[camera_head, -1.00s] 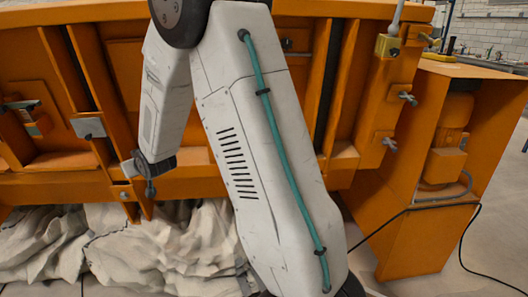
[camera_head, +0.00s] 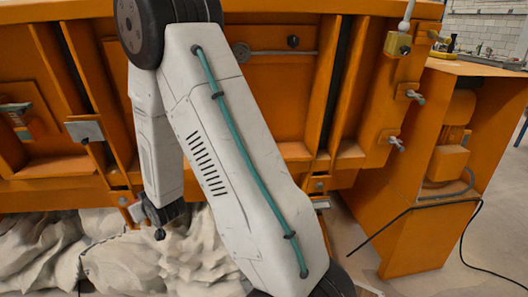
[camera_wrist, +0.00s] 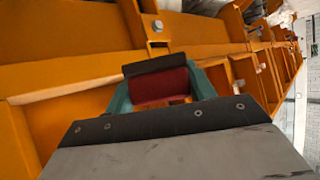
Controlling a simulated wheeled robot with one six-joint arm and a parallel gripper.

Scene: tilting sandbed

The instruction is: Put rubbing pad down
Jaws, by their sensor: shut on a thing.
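The rubbing pad, a small block with a dark top and a red body (camera_wrist: 158,85), sits between the teal fingers of my gripper (camera_wrist: 160,78) in the wrist view. My gripper is shut on it. Orange framework of the sandbed (camera_wrist: 75,78) lies beyond and around the pad; I cannot tell whether they touch. In the head view my arm hangs in front of the sandbed (camera_head: 275,100), its dark wrist end low at the left centre. The pad and fingers cannot be made out there.
Crumpled pale sheeting (camera_head: 60,245) lies under the bed's lower edge. An orange cabinet (camera_head: 425,225) with a motor stands to the right, with a black cable (camera_head: 470,235) running to the floor. Brackets and bolts stick out of the orange frame. Open floor shows at the far right.

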